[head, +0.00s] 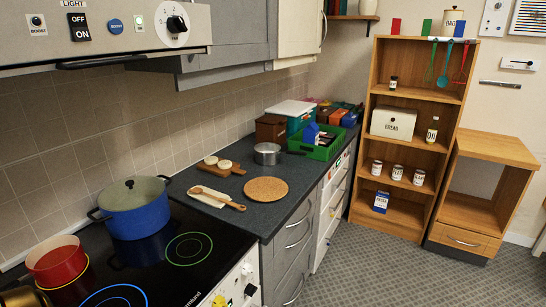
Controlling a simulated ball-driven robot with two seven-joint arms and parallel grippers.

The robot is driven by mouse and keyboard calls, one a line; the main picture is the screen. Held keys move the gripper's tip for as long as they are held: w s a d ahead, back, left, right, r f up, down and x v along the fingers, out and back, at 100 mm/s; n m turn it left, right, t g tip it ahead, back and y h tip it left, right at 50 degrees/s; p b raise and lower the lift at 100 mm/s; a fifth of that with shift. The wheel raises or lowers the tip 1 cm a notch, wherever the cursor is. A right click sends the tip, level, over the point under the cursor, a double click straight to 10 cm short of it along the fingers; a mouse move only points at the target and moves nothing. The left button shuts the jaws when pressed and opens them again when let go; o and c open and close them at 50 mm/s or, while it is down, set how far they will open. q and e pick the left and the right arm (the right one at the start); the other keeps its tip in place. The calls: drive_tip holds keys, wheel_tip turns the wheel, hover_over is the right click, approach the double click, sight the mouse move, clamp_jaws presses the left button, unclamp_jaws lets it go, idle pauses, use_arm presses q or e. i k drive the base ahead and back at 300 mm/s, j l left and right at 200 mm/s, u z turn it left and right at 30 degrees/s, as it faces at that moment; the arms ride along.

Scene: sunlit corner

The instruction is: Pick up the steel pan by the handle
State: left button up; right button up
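The steel pan (267,154) stands upright on the dark worktop (232,217), towards its far end. It is small and silver, and its dark handle (295,153) seems to point right towards the green crate (322,149). I cannot tell whether the handle touches the crate. Neither of my grippers shows in the head view, and nothing holds the pan.
A round cork mat (266,190) lies in front of the pan. Left of it are a wooden board (221,170) and a wooden spoon (217,199). A blue pot (137,212) and a red pot (57,263) stand on the hob. Patterned floor (365,270) is clear right of the counter.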

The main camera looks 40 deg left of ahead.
sight(265, 154)
drive_tip(key=u, duration=0.25)
drive_tip(key=i+l+u, duration=0.1)
drive_tip(key=i+u, duration=0.35)
drive_tip(key=i+l+u, duration=0.2)
drive_tip(key=u, duration=0.3)
drive_tip(key=i, duration=0.1)
